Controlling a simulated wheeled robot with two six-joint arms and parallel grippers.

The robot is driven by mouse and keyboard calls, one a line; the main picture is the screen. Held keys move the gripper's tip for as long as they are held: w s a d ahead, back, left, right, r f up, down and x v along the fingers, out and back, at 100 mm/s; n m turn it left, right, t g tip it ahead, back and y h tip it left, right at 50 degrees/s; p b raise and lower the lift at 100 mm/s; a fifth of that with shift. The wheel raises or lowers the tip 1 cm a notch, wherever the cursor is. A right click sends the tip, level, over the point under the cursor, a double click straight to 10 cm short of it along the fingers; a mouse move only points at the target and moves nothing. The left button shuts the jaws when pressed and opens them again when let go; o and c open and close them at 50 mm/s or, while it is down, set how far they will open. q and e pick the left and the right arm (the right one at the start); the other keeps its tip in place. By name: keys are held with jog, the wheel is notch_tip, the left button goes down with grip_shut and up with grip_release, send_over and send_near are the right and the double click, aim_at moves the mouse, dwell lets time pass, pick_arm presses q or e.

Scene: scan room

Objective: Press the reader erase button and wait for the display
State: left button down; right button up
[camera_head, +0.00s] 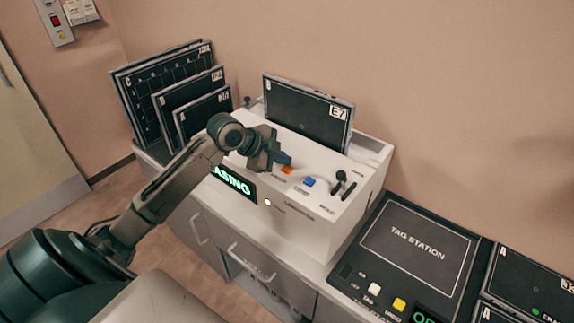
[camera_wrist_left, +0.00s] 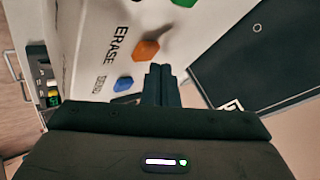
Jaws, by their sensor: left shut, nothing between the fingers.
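The white reader (camera_head: 318,215) stands on a cabinet. Its orange button (camera_head: 287,170) sits on the top face; in the left wrist view the orange button (camera_wrist_left: 146,50) has the label ERASE beside it. The front display (camera_head: 234,184) shows green letters "ASING", the left part hidden by my arm. My left gripper (camera_head: 284,159) is shut and empty, its fingertips over the reader top just beside the orange button. In the wrist view the closed fingers (camera_wrist_left: 161,76) are below and right of the button, with a small gap showing. My right gripper is not in view.
A blue button (camera_head: 309,182) and dark levers (camera_head: 341,176) are near the orange one. A dark plate marked E7 (camera_head: 300,110) stands in the reader. Several dark plates (camera_head: 165,95) stand at the left. The tag station (camera_head: 417,243) lies to the right.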

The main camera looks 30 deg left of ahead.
aim_at(282, 169)
pick_arm(q)
jog(key=shift+r, duration=0.2)
jog(key=shift+r, duration=0.1)
jog(key=shift+r+p, duration=0.3)
notch_tip(282, 169, up, 4)
jog(key=p, duration=0.3)
jog(key=shift+r+p, duration=0.2)
jog(key=shift+p, duration=0.2)
jog(key=shift+f, duration=0.1)
dwell(0.3)
